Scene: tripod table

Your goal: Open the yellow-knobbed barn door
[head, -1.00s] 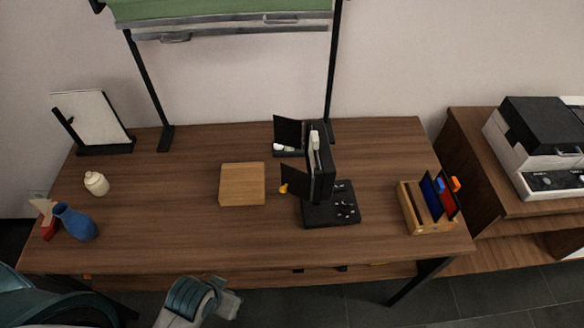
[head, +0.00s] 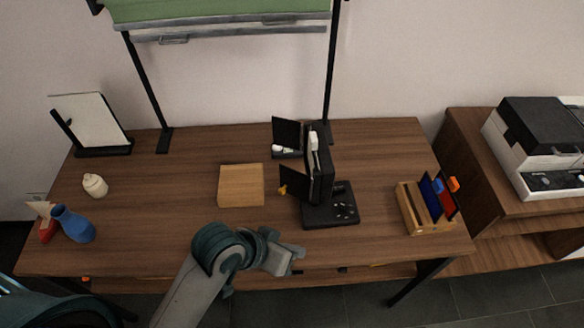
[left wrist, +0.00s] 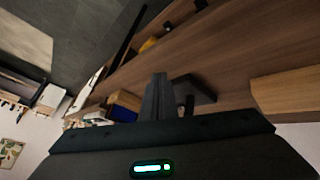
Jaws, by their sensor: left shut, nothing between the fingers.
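A black lamp-like device (head: 318,170) stands upright on a black base (head: 345,204) with small knobs, right of the table's middle. A dark flap, the barn door (head: 295,182), sticks out at its left side, with a small yellow knob (head: 283,189) on the flap's left edge. Another dark flap (head: 286,132) shows behind. My left gripper (head: 292,253) is at the table's front edge, nearer than the device and apart from the knob. It is shut and empty; its fingers (left wrist: 159,95) also show in the left wrist view. My right gripper is in neither view.
A wooden block (head: 241,186) lies left of the device. A wooden holder with coloured panels (head: 428,209) stands at the right. A blue vase (head: 74,224) and a cream jar (head: 95,185) stand at the left. The table front (head: 180,245) is mostly clear.

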